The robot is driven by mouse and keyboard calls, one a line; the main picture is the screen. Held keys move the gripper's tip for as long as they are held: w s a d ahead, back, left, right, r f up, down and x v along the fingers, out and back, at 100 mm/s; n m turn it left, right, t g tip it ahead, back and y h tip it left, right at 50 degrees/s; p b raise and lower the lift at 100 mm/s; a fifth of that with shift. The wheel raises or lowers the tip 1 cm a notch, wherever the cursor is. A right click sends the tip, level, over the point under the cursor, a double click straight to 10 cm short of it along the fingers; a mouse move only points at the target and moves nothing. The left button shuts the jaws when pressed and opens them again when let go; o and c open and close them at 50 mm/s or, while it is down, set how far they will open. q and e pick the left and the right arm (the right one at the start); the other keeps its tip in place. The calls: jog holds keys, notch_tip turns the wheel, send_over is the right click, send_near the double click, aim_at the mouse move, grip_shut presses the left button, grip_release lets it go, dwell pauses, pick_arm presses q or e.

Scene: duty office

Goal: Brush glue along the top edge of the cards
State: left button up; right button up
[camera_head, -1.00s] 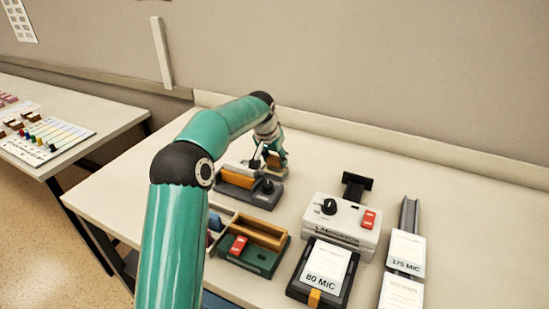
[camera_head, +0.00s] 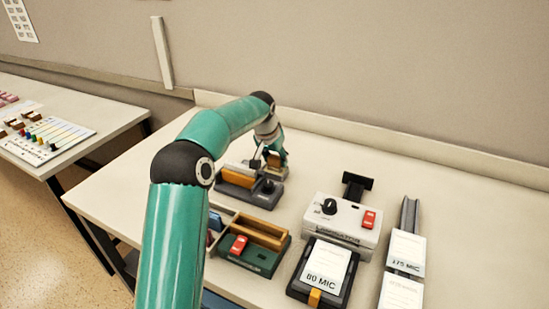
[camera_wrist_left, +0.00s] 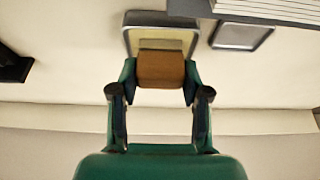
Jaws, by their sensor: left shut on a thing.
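My left gripper (camera_head: 274,157) is at the back of the bench, behind the grey clamp-like unit (camera_head: 262,196). In the left wrist view the gripper (camera_wrist_left: 160,82) is shut on a brown block (camera_wrist_left: 160,68), which looks like the glue brush. The block overlaps a grey-rimmed tray (camera_wrist_left: 130,38) with a cream inside, perhaps the glue; I cannot tell whether they touch. A pale layered stack (camera_wrist_left: 275,9), probably the cards, shows at the upper right of the wrist view, apart from the brown block. My right gripper is not in view.
A green tray (camera_head: 259,269) with wooden rails is in front of the grey unit. A white laminator (camera_head: 340,217) and a dark holder labelled 80 MIC (camera_head: 325,272) stand to the right. Clear bench lies behind, towards the wall.

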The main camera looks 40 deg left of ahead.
aim_at(275, 157)
pick_arm(q)
notch_tip(275, 157, up, 7)
jog(key=p, duration=0.6)
jog(key=shift+p, duration=0.3)
dwell(0.6)
